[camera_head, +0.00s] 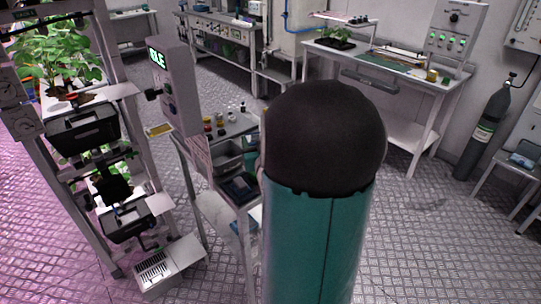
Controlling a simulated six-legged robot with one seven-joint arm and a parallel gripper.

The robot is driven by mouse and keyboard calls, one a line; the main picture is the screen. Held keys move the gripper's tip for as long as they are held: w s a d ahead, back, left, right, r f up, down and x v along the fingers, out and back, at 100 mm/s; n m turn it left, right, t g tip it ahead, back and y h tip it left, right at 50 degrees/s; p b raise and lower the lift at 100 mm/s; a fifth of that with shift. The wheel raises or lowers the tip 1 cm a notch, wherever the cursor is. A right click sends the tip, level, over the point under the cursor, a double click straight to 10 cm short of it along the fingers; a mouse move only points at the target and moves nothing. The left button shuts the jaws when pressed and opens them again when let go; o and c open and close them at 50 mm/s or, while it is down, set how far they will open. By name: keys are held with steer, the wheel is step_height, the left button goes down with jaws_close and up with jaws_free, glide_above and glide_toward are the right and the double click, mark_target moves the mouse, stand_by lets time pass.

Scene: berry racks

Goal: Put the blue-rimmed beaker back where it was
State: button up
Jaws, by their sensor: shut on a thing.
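I cannot make out the blue-rimmed beaker in this view. My gripper is not visible either. A large teal and black part of my own arm stands upright in the middle of the picture and hides what lies behind it. A grey cart (243,127) stands just left of my arm, with several small jars and bottles (221,122) on its top. Their rims are too small to tell apart, and the cart's right side is hidden.
A plant rack (103,155) with dark bins stands at the left. A white workbench (440,84) with a small plant tray (330,42) is at the back right. A gas cylinder (484,130) stands by the right wall. Open metal floor (425,225) lies right of my arm.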

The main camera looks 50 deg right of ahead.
steer(key=shift+w+d+f, duration=0.15)
steer(key=shift+d+f, duration=2.35)
steer(key=shift+f, duration=0.3)
steer(key=shift+w+d+f, duration=0.1)
steer(key=shift+d+f, duration=2.35)
steer(key=shift+f, duration=0.3)
steer(key=shift+f, duration=0.15)
steer(key=o, duration=1)
steer(key=v, duration=1.2)
steer(key=shift+w, duration=0.1)
